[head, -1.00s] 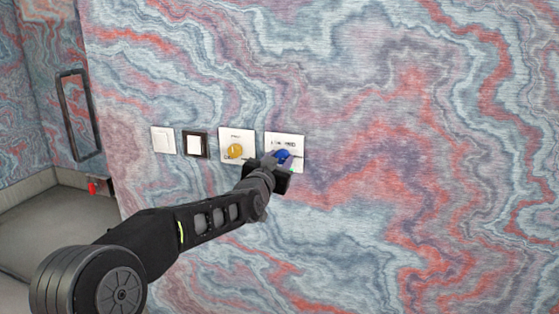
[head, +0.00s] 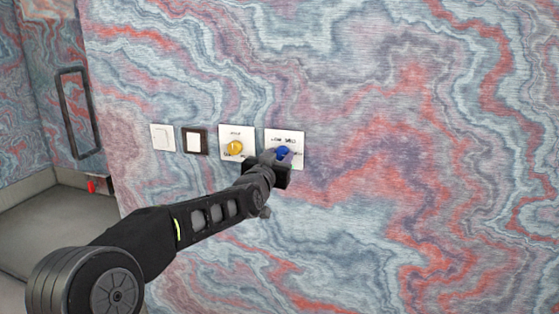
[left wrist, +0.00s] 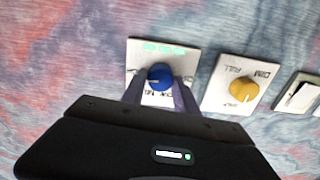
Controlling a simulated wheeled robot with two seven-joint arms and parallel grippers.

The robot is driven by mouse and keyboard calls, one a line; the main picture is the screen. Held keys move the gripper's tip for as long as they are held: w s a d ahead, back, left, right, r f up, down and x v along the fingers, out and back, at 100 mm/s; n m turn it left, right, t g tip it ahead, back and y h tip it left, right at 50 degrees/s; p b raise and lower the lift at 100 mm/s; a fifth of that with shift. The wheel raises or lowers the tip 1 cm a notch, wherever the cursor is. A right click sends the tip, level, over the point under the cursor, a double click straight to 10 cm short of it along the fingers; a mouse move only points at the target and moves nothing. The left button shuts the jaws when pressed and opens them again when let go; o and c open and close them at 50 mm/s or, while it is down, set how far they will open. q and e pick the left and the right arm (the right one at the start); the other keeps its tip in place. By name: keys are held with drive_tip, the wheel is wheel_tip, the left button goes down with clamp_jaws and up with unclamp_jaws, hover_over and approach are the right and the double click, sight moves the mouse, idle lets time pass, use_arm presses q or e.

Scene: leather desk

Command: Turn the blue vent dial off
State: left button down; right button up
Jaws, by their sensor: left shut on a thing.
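The blue vent dial (head: 283,152) sits on a white wall plate (head: 298,136), the rightmost of the row in the head view. It also shows in the left wrist view (left wrist: 160,77), where the plate (left wrist: 135,50) appears upside down with small lettering and a greenish mark along its top edge. My left gripper (head: 275,158) is at the dial, its fingers on either side of it and shut on it. In the left wrist view the two fingers (left wrist: 159,92) flank the blue knob. The lettering is too small to read surely. My right gripper is not in view.
A yellow dial (head: 235,148) on a white plate is just left of the blue one. Further left are a dark-framed switch (head: 194,142) and a white switch (head: 162,138). The marbled wall to the right is clear. A dark rectangular handle (head: 78,112) stands at far left.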

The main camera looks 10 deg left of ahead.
use_arm(q)
drive_tip(key=n+b, duration=0.2)
drive_tip(key=n, duration=0.1)
drive_tip(key=shift+f, duration=0.15)
drive_tip(key=n+b, duration=0.2)
drive_tip(key=n, duration=0.1)
drive_tip(key=shift+n, duration=0.3)
drive_tip(key=n+b, duration=0.2)
drive_tip(key=n, duration=0.2)
drive_tip(key=shift+a+n, duration=0.1)
drive_tip(key=shift+n, duration=0.2)
drive_tip(key=n+b, duration=0.1)
drive_tip(key=n, duration=0.3)
drive_tip(key=shift+n, duration=0.3)
drive_tip(key=n+b, duration=0.1)
drive_tip(key=n, duration=0.4)
drive_tip(key=shift+f, duration=0.1)
drive_tip(key=n+b, duration=0.1)
drive_tip(key=n, duration=0.3)
drive_tip(key=shift+n, duration=0.4)
drive_tip(key=n+b, duration=0.1)
drive_tip(key=n, duration=0.3)
drive_tip(key=shift+f+n, duration=0.1)
drive_tip(key=shift+n, duration=0.2)
drive_tip(key=n+b, duration=0.1)
drive_tip(key=n, duration=0.3)
drive_tip(key=shift+n, duration=0.3)
